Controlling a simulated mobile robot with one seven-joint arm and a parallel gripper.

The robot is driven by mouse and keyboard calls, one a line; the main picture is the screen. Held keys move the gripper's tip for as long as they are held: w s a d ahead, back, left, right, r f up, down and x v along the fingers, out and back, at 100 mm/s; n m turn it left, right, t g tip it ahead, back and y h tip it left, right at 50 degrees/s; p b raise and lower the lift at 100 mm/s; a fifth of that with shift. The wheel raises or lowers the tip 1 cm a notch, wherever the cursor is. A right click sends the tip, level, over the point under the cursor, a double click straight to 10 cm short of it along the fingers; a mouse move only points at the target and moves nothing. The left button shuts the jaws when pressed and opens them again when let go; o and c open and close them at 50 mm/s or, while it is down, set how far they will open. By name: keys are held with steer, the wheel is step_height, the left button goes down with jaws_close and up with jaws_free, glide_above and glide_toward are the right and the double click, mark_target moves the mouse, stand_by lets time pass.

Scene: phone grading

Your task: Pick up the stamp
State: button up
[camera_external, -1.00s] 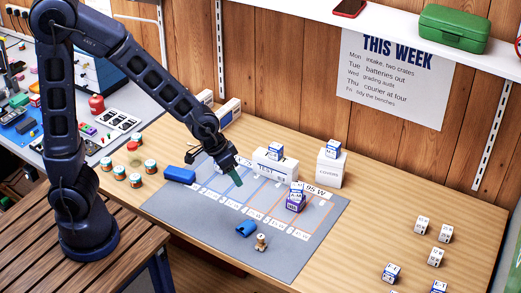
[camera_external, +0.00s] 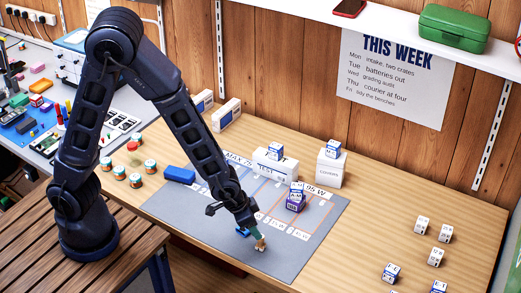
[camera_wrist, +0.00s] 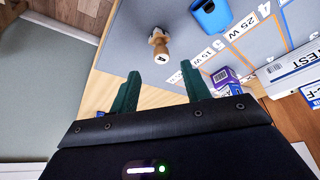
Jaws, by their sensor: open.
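The stamp (camera_external: 261,244) is a small tan, wooden-looking piece with a pale face marked with a letter, on the grey mat (camera_external: 285,262) near its front edge. In the wrist view the stamp (camera_wrist: 159,45) lies just beyond the fingertips, roughly centred between them. My gripper (camera_external: 255,231) is low over the mat, close to the stamp, and partly covers it in the external view. In the wrist view its two green fingers (camera_wrist: 161,76) are apart with nothing between them.
A purple box (camera_external: 296,203), a TEST box (camera_external: 275,166) and a covers box (camera_external: 331,168) stand farther back. A blue block (camera_external: 180,175) and several small jars (camera_external: 135,180) are at the left.

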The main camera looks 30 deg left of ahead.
mark_target(263, 240)
steer(key=shift+x, duration=4.3)
steer(key=shift+w+a, duration=0.1)
steer(key=shift+w, duration=0.05)
jaws_close()
